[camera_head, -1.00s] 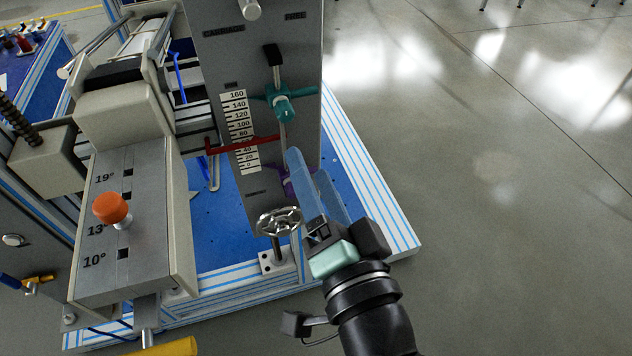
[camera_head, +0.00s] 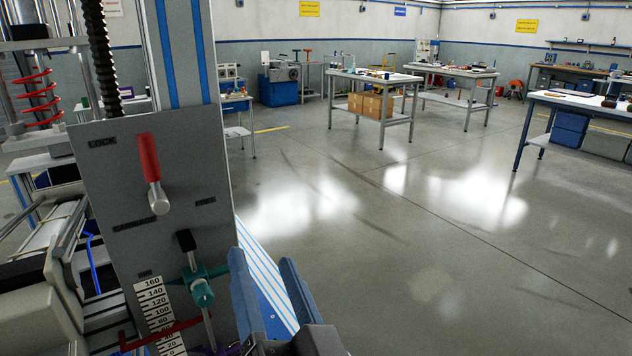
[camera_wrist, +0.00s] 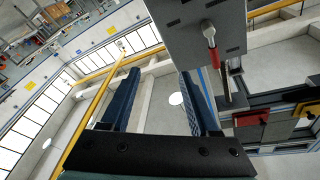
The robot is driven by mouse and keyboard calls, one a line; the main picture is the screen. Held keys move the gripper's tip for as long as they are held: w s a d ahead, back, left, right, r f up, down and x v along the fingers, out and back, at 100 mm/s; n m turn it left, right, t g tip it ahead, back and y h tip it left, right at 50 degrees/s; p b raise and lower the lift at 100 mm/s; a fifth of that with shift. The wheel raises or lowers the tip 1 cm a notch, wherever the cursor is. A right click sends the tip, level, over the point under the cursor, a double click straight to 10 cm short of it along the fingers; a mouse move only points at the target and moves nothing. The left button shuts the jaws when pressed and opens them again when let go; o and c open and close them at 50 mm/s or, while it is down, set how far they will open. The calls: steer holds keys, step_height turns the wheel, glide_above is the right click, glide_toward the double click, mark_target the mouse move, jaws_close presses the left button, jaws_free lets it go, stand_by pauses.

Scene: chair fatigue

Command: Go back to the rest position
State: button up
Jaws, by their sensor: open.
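My gripper (camera_head: 264,285) is at the bottom of the head view, in front of and to the right of the machine's grey panel (camera_head: 120,185). Its two blue fingers stand apart with nothing between them. In the wrist view my gripper (camera_wrist: 155,95) points upward, its fingers spread and empty, with the ceiling and windows beyond. The panel's red-handled lock lever (camera_head: 150,165) hangs down and also shows in the wrist view (camera_wrist: 210,40). A teal clamp (camera_head: 202,290) on a black-topped rod sits beside the scale, close to the left finger in the picture; I cannot tell the exact gap.
The chair test machine fills the left side, with a white scale (camera_head: 160,315) and a red pointer (camera_head: 150,333) low on its panel. Open grey floor (camera_head: 450,260) lies to the right. Workbenches (camera_head: 375,80), one with cardboard boxes (camera_head: 370,104), stand far back.

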steer(key=s+d+r+t+h+p, duration=0.1)
steer(key=r+p, duration=0.4)
steer(key=r, duration=0.9)
steer(key=s+d+r+n+t+h+p, duration=0.1)
steer(key=r+t+h+p, duration=0.3)
steer(key=r, duration=1)
steer(key=s+d+r+t+h+p, duration=0.2)
steer(key=r+p, duration=0.6)
steer(key=r, duration=0.6)
steer(key=shift+s+d+r+n+t, duration=0.35)
steer(key=shift+s+d+t, duration=0.3)
steer(key=shift+t, duration=0.25)
